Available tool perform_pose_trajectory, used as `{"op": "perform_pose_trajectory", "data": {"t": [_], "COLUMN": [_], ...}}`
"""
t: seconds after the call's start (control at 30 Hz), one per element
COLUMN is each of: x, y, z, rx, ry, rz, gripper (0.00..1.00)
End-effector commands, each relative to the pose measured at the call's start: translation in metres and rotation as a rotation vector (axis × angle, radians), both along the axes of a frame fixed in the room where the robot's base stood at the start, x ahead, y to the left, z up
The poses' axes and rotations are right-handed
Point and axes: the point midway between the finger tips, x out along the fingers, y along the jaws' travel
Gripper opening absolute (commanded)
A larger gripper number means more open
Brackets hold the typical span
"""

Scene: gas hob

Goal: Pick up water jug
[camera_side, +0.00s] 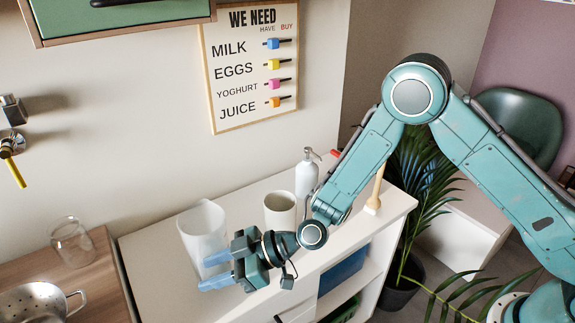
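A tall, translucent whitish container, which looks like the water jug (202,228), stands upright on the white cabinet top. My gripper (215,270) is low at the jug's front right side, with its two blue fingers spread apart and pointing left. The upper finger overlaps the lower part of the jug in the picture. The lower finger lies nearer the camera. I cannot tell whether either finger touches the jug. The jug's base is partly hidden by the gripper.
A cream cup (280,209) stands right of the jug, with a white pump bottle (306,176) behind it. A wooden-handled brush (374,195) stands at the cabinet's right end. On the wooden counter (105,262) at left are a glass jar (72,243) and metal colander (35,303).

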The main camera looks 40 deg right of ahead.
Motion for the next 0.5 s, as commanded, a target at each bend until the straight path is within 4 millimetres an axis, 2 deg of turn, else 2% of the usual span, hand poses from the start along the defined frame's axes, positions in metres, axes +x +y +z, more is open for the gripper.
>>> {"op": "perform_pose_trajectory", "data": {"t": [0.2, 0.5], "x": [0.008, 0.009], "y": [0.016, 0.018], "z": [-0.008, -0.009], "rx": [-0.001, -0.001], "ry": [0.000, 0.002], "rz": [0.000, 0.000], "gripper": [0.37, 0.37]}}
